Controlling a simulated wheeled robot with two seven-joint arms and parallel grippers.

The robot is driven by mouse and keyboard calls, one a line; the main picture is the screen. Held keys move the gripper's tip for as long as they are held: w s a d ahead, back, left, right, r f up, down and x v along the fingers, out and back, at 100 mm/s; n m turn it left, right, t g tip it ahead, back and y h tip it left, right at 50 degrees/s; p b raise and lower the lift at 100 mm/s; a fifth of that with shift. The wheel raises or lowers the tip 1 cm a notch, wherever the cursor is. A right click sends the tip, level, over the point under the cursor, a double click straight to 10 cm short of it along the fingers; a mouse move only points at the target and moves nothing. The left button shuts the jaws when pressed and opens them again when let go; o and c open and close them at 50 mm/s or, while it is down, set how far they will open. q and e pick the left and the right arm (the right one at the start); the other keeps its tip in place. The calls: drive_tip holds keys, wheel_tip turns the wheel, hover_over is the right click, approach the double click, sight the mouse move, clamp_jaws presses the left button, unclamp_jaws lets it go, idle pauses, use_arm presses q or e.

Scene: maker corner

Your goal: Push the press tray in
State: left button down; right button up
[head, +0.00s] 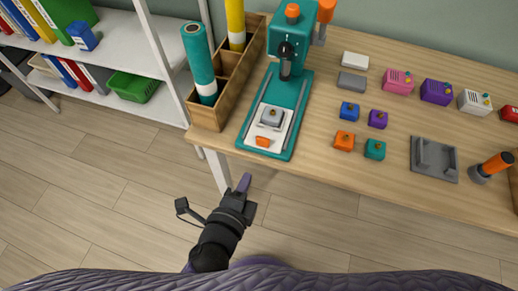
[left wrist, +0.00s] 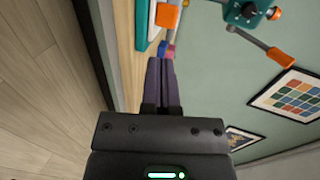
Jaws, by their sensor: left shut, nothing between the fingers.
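The teal press (head: 292,50) stands on the wooden table, with its teal base reaching toward the table's front edge. Its white press tray (head: 256,138) lies on the base between two grey rails and sticks out to the front. A grey block sits on the tray, and an orange tab (head: 262,142) is at its front end. My left gripper (head: 243,182) is shut and empty, in front of the table edge and just short of the tray. In the left wrist view its purple fingers (left wrist: 162,82) are together, and the orange tab (left wrist: 167,16) shows beyond them. My right gripper is not in view.
A wooden organiser (head: 212,113) with teal and yellow rolls stands left of the press. Small coloured blocks, a grey fixture (head: 434,160) and an orange-handled tool (head: 491,167) lie to the right. A white shelf (head: 120,45) stands at the left. The floor before the table is clear.

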sight(262, 143)
use_arm(q)
drive_tip(key=x, duration=0.5)
drive_tip(key=b+x, duration=0.1)
drive_tip(key=x, duration=0.2)
drive_tip(key=shift+w+r, duration=0.15)
drive_tip(key=shift+r, duration=0.2)
drive_tip(key=shift+w+d, duration=0.2)
drive_tip(key=shift+w, duration=0.3)
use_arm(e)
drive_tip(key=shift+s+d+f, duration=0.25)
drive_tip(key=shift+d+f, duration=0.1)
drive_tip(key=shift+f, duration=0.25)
